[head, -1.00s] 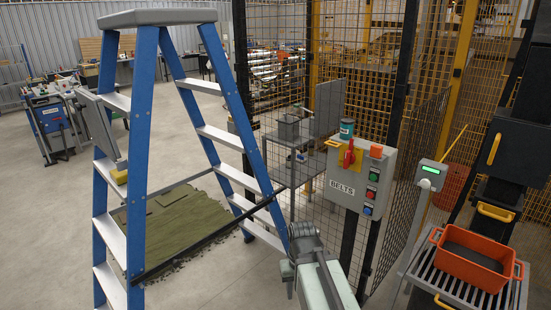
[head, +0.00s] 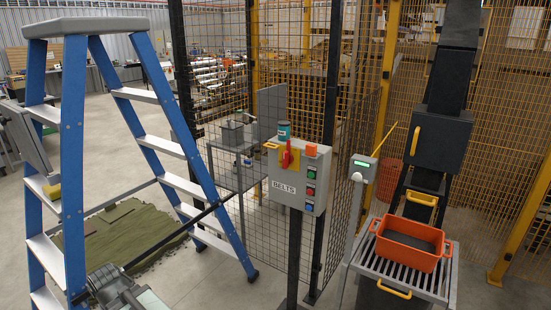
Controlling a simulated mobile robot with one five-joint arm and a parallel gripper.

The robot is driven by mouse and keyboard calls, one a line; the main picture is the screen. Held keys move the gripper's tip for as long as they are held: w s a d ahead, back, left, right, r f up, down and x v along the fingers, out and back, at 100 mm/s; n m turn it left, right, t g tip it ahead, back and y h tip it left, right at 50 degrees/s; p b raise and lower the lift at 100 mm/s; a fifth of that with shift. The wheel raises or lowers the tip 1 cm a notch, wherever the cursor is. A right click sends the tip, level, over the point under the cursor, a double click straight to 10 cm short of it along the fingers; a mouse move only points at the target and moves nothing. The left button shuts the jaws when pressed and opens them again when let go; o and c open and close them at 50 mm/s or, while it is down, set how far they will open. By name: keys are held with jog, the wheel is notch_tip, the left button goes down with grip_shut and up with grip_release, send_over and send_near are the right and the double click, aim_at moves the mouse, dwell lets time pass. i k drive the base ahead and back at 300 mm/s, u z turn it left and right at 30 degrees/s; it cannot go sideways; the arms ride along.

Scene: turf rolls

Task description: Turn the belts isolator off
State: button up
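The belts isolator is a red handle (head: 287,155) on a yellow plate, at the upper left of a grey control box (head: 300,180) labelled BELTS. The handle stands roughly upright. My gripper (head: 108,283) is low at the bottom left, in front of the ladder and well away from the box. Its fingers are not clear enough to show whether they are open or shut.
A blue stepladder (head: 75,150) stands at the left, between my arm's side and the box. A teal tin (head: 284,130) shows above the box. An orange crate (head: 408,245) sits on a slatted stand at the right. Mesh fencing (head: 350,215) runs behind the box.

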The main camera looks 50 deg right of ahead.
aim_at(288, 158)
jog(key=u, duration=0.1)
jog(key=i, duration=1)
jog(key=z, duration=0.1)
